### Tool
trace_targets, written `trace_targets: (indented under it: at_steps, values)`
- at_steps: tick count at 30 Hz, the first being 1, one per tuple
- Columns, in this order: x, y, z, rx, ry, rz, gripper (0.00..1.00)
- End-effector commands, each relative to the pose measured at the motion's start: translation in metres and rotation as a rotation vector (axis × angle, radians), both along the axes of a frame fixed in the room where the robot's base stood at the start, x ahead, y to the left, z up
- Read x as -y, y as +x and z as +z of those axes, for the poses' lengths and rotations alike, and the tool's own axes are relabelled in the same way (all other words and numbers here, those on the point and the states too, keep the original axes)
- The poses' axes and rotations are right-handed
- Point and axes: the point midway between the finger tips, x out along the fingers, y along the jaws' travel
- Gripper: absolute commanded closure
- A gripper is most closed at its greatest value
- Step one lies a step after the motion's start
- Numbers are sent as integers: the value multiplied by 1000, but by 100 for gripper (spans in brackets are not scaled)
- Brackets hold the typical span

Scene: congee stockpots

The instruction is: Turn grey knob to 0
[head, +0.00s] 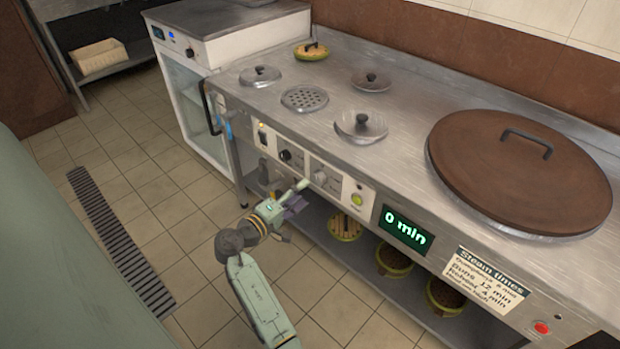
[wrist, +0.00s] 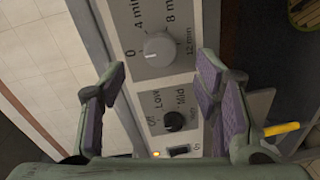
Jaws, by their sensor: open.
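The grey knob (wrist: 159,46) sits on a pale dial plate marked 0, 4, 8 and 12 min in the wrist view. In the head view the grey knob (head: 320,178) is on the steamer's front panel. The green display (head: 404,231) reads "0 min". My gripper (head: 299,193) is in front of the panel, just short of the knob. In the wrist view my gripper (wrist: 160,75) is open, its purple-padded fingers either side of the knob's line, with nothing between them.
A black knob (head: 285,155) marked Off, Low, Mid sits left of the grey one; it also shows in the wrist view (wrist: 174,121). A lit switch (wrist: 180,150) is beside it. A green button (head: 358,199) is to the right. Bamboo baskets (head: 394,262) stand on the shelf below.

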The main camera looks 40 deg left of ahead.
Motion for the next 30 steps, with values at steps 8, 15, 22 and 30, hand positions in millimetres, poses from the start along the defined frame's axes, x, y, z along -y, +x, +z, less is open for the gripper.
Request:
trace_targets:
  at_steps: [8,15,22,30]
  values:
    - [-2,-47,3,-1,0,1,44]
    - [-2,-57,4,0,1,-1,44]
    - [-2,-56,3,0,1,-1,44]
    - [-2,-56,4,-1,1,0,44]
